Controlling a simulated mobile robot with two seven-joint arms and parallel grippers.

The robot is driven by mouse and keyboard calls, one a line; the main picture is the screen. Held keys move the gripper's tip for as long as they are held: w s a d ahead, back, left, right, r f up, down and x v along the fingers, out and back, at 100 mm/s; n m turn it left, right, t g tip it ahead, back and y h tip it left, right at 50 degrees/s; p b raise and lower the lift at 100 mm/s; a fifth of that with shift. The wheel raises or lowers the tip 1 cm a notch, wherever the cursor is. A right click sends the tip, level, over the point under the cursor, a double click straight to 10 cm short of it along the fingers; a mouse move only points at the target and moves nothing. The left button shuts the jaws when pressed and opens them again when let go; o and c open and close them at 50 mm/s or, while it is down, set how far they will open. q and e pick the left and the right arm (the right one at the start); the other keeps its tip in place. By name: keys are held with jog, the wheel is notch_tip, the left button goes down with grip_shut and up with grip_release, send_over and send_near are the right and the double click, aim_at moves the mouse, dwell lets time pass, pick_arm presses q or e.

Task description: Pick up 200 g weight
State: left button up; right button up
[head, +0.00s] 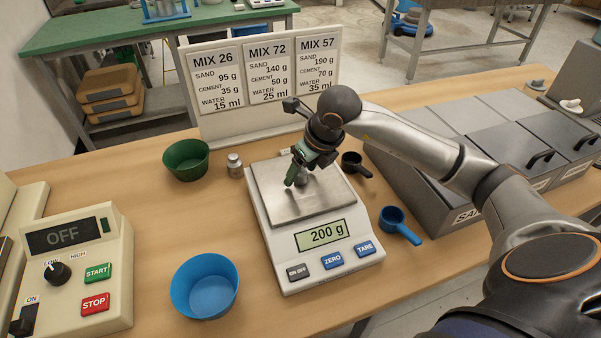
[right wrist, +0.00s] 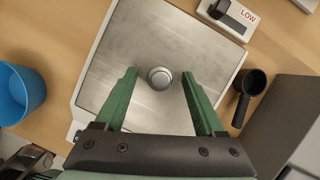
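The 200 g weight (right wrist: 159,78) is a small round metal piece on the steel pan of the scale (head: 290,204). The scale's display reads 200 g. My right gripper (right wrist: 159,74) is open over the pan, with one green finger on each side of the weight and a gap on both sides. In the head view, my right gripper (head: 298,176) points down at the pan and hides much of the weight.
Another metal weight (head: 235,165) stands left of the scale, beside a green bowl (head: 186,160). A blue bowl (head: 204,286) is front left. A black scoop (head: 354,165) and a blue scoop (head: 399,224) lie right of the scale. A mix sign board (head: 262,84) stands behind.

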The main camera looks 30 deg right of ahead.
grip_shut()
dwell(0.3)
jog(key=shift+r, duration=0.15)
dwell(0.3)
jog(key=shift+r, duration=0.55)
jog(key=s+d+r+b, duration=0.2)
jog(key=s+r+b, duration=0.2)
jog(key=s+r, duration=0.7)
jog(key=s, duration=0.2)
jog(key=shift+s+r, duration=0.3)
